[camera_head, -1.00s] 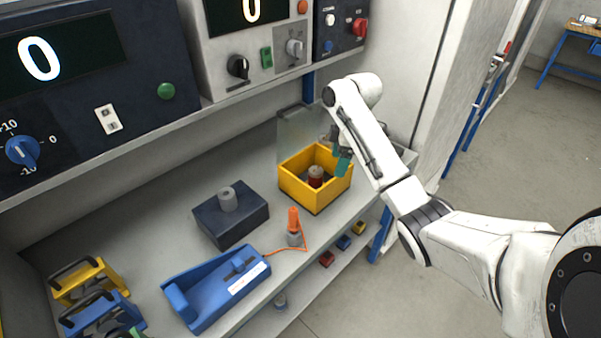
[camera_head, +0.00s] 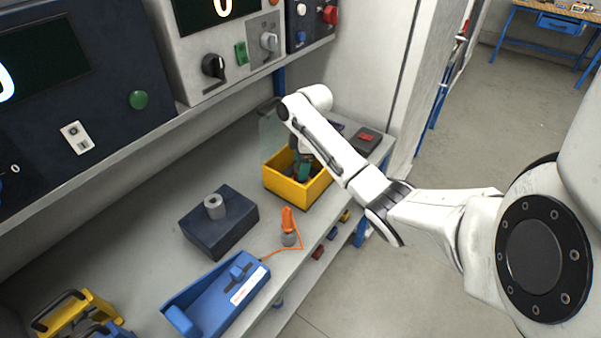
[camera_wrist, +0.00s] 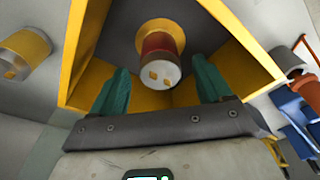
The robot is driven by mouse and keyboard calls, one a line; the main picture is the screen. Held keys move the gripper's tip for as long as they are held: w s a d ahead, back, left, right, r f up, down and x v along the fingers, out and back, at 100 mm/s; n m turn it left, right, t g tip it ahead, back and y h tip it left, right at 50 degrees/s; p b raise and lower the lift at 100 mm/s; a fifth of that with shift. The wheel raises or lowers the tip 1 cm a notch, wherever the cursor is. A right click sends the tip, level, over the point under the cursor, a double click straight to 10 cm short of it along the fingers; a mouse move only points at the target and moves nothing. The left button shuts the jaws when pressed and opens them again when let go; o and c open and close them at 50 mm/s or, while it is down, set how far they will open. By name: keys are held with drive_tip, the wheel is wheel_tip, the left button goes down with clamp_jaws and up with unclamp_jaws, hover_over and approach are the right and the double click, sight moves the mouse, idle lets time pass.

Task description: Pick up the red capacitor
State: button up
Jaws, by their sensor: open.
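The red capacitor (camera_wrist: 159,57) is a cylinder with a red band, a yellow part and a pale end with two yellow terminals. It is inside the yellow bin (camera_head: 286,189) on the workbench. In the wrist view my gripper (camera_wrist: 162,85) is open, with one teal finger on each side of the capacitor and gaps between. In the head view my gripper (camera_head: 304,168) reaches down into the bin, and the capacitor is hidden there.
A dark block (camera_head: 232,228) with a grey cylinder and a blue device (camera_head: 215,300) with an orange-handled tool (camera_head: 288,222) stand nearby. A clear panel is behind the bin. Control panels overhang the bench. A yellow-grey cylinder (camera_wrist: 22,52) lies outside the bin.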

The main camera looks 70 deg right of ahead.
drive_tip(key=shift+w+a+f, duration=0.15)
drive_tip(key=shift+f, duration=1.75)
drive_tip(key=shift+c, duration=0.3)
drive_tip(key=c, duration=1.2)
drive_tip(key=shift+r, duration=0.15)
